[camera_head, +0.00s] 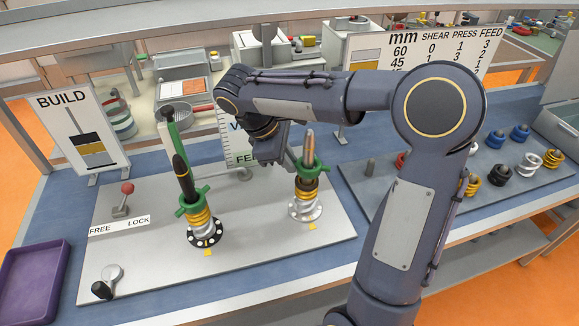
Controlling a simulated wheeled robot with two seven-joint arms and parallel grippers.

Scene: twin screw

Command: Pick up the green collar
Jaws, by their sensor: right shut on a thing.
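Another green collar (190,204) is around the left post, over yellow rings and a black-and-white base. My left gripper is not in view.
Both posts stand on a grey plate (260,252) with a red-knobbed lever (124,195) and a FREE/LOCK label. A purple tray (30,285) is at left. Several coloured springs (497,172) stand at right. A BUILD sign (85,135) stands behind left.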

